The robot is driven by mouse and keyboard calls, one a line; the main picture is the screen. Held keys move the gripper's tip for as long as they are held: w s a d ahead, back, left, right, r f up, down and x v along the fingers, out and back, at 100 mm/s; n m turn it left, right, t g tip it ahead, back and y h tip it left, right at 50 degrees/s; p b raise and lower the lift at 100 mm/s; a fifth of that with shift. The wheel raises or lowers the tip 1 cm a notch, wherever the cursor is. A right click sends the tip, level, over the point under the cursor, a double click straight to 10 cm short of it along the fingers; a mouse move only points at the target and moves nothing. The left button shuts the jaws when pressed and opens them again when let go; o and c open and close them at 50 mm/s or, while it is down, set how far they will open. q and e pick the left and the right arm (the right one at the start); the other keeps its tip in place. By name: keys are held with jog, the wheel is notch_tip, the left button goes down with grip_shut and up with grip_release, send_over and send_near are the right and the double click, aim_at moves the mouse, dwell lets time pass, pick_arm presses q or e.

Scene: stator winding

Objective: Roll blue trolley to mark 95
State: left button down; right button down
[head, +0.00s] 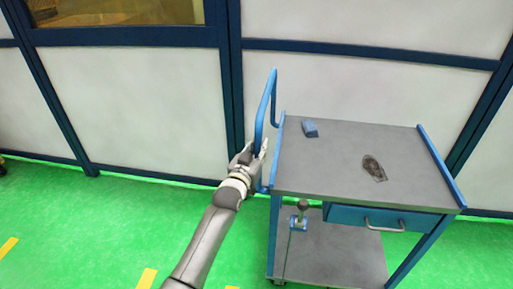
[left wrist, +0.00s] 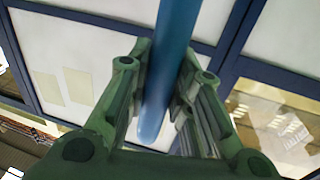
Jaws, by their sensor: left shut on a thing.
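The blue trolley (head: 345,160) has a grey top, blue side rails and a lower shelf, and stands right of centre in the head view. Its blue push handle (head: 267,98) rises at its left side. My left gripper (head: 259,156) is shut on the handle's upright bar. In the left wrist view the blue handle bar (left wrist: 172,70) runs between the two green fingers of the left gripper (left wrist: 166,95). My right gripper is not in view. No mark 95 can be read on the floor.
A small blue block (head: 310,128) and a dark oval object (head: 374,168) lie on the trolley top. A drawer (head: 385,217) hangs below it. White panels in dark blue frames (head: 135,110) stand close behind. The green floor (head: 70,225) at left is clear, with yellow dashes.

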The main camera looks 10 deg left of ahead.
pick_arm(q)
jog(key=shift+d, duration=0.2)
jog(key=shift+s, duration=0.1)
jog(key=c, duration=1.3)
grip_release()
jog(key=shift+d, duration=0.2)
jog(key=shift+s+a+f, duration=0.1)
jog(key=shift+s+a, duration=0.05)
jog(key=shift+a, duration=0.1)
jog(key=v, duration=1.1)
jog(key=shift+s, duration=0.3)
